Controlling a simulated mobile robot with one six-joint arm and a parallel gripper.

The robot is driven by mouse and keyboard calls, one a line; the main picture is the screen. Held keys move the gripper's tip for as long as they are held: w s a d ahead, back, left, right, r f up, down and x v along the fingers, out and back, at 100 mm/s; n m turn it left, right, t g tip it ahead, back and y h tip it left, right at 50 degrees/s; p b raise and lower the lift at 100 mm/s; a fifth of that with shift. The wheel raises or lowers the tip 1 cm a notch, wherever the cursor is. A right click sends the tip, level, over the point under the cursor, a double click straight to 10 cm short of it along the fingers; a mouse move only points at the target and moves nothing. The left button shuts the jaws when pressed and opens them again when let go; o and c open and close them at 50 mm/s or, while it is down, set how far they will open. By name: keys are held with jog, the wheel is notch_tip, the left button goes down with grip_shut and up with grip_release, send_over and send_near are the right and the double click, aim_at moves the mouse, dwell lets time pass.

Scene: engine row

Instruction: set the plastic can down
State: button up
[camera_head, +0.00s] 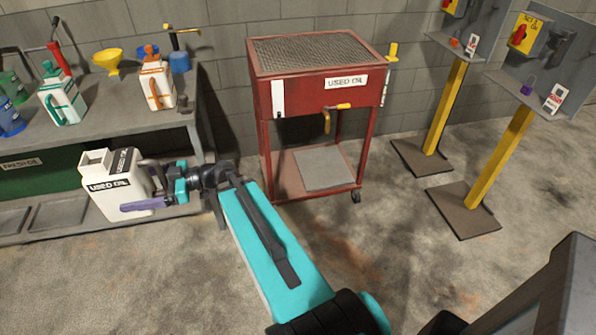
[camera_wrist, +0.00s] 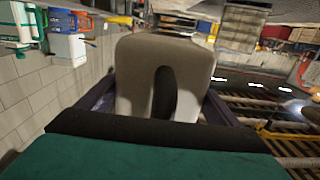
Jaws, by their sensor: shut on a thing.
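The plastic can (camera_head: 104,204) is white with a black "USED OIL" label and a square open neck. In the head view it hangs roughly upright at left, in front of the bench's lower part. My gripper (camera_head: 133,189) is shut on it from the right, one purple finger along its near side. In the wrist view the can (camera_wrist: 190,58) fills the middle, its handle slot facing me, between my two fingers (camera_wrist: 158,100). Its underside is hidden, and I cannot tell whether it touches anything.
The grey bench (camera_head: 100,105) holds white jugs (camera_head: 157,84), a yellow funnel (camera_head: 107,60) and blue containers. A red "USED OIL" cart (camera_head: 318,84) with a mesh top and lower shelf stands in the middle. Yellow posts (camera_head: 445,105) stand right. The concrete floor (camera_head: 385,270) in front is clear.

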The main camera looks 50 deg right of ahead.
jog(key=shift+d, duration=0.1)
dwell(0.3)
jog(key=shift+w+d+f+b, duration=0.2)
jog(key=shift+d+f+b, duration=0.15)
jog(key=shift+d+b, duration=0.1)
jog(key=w+d+f+m+t+h+b, duration=0.1)
jog(key=d+f+m+t+h+b, duration=0.25)
jog(key=d+f+b, duration=0.5)
jog(key=w+d+f+m+t+h+b, duration=0.15)
jog(key=d+f+h+b, duration=0.35)
jog(key=d, duration=0.7)
jog(key=w+d+f+m+t+h+b, duration=0.1)
jog(key=d+f+m+t+h+b, duration=0.25)
jog(key=d+f+b, duration=0.45)
jog(key=s+d+f+m+g+h+b, duration=0.1)
jog(key=s+d+f+m+h+b, duration=0.2)
jog(key=d+b, duration=0.4)
jog(key=s+d+f+m+g+h+b, duration=0.2)
jog(key=s+d+f+h+b, duration=0.4)
jog(key=d, duration=1)
jog(key=s+d+f+m+g+h+b, duration=0.1)
jog(key=s+d+f+m+h+b, duration=0.3)
jog(key=s+d+f+b, duration=0.4)
jog(key=d+m+b, duration=0.1)
jog(key=d+b, duration=0.1)
jog(key=d, duration=0.2)
jog(key=shift+f, duration=0.2)
jog(key=shift+d, duration=0.2)
